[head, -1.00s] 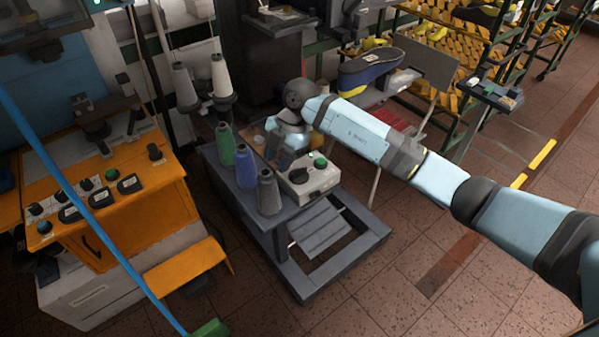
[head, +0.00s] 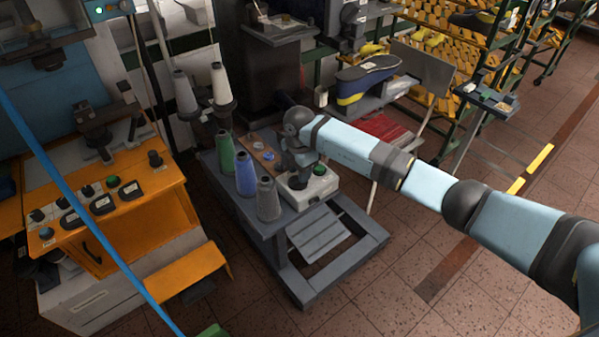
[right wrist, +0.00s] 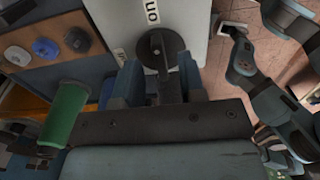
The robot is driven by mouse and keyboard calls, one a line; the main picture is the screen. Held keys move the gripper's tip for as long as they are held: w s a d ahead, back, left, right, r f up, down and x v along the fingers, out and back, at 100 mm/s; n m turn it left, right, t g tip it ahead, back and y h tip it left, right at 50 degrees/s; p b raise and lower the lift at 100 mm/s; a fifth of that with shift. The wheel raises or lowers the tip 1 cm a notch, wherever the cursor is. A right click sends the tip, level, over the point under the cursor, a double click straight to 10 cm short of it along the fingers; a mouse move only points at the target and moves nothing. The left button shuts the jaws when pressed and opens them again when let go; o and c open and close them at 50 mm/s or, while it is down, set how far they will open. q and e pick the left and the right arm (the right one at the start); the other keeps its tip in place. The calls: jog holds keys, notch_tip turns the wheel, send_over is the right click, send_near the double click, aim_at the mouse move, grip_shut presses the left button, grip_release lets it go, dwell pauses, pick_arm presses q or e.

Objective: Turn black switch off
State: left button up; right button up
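The black switch (right wrist: 160,50) is a round dial with a raised bar, on a light control box (right wrist: 190,18) with a black-on-white label reading "on". In the head view the box (head: 322,189) sits on the grey stand, and my right gripper (head: 297,181) hides the switch. In the right wrist view my right gripper (right wrist: 160,82) is open, with one finger on each side of the switch's bar. Gaps show between the fingers and the bar. A green button (head: 320,167) is on the box, right of the gripper.
Green, blue and grey thread cones (head: 268,200) stand left of the box on the grey stand (head: 296,214). The green cone (right wrist: 65,114) is near my right gripper at left. An orange machine (head: 110,215) stands at left. Floor is free at lower right.

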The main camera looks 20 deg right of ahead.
jog(key=shift+f, duration=0.85)
jog(key=shift+c, duration=0.4)
grip_shut()
